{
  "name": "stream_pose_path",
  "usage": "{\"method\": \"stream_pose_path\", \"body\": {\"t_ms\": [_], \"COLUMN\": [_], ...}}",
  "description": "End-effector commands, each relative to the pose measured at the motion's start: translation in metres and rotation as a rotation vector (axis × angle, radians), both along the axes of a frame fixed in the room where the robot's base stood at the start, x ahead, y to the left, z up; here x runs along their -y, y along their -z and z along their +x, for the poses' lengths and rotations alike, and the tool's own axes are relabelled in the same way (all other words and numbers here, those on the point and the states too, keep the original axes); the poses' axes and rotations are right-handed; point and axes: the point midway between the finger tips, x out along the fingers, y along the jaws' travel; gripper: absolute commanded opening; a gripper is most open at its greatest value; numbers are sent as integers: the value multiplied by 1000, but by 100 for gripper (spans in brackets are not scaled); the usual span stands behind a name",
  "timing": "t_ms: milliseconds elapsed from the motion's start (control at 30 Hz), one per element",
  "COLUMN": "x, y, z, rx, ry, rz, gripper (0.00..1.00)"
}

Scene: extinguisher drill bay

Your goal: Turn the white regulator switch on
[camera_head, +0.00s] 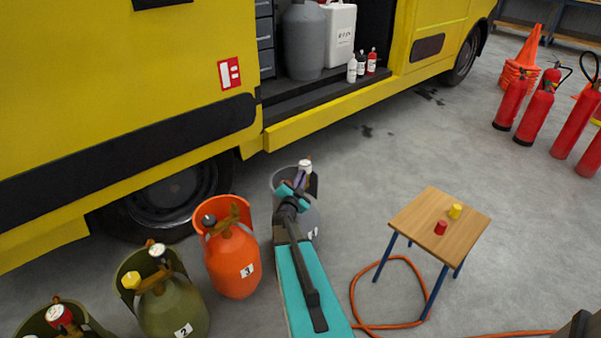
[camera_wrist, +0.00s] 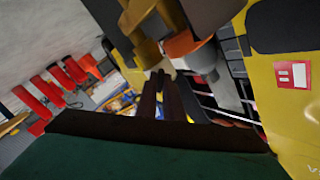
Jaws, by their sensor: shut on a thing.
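The white regulator switch (camera_head: 305,165) is on top of a grey gas cylinder (camera_head: 312,218) beside the yellow truck. My gripper (camera_head: 300,179) reaches over this cylinder and is shut at the switch. In the wrist view, my gripper's dark fingers (camera_wrist: 164,82) close up against the brass-coloured valve (camera_wrist: 148,48) and an orange-brown part (camera_wrist: 184,43). The fingers hide most of the contact, and I cannot tell which way the switch is turned.
An orange cylinder (camera_head: 232,262) and an olive cylinder (camera_head: 172,305) with a yellow knob (camera_head: 131,280) stand to the left. The truck's sill (camera_head: 330,118) is just behind. A small wooden table (camera_head: 420,218) stands right, above an orange hose (camera_head: 352,300).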

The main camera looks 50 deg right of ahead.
Motion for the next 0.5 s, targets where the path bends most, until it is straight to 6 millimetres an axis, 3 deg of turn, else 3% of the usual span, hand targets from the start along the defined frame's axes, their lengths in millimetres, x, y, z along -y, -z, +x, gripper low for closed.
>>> {"method": "stream_pose_path", "body": {"t_ms": [500], "x": [1], "y": [-3], "z": [0], "rx": [-379], "ry": [0], "rz": [-215], "gripper": [0]}}
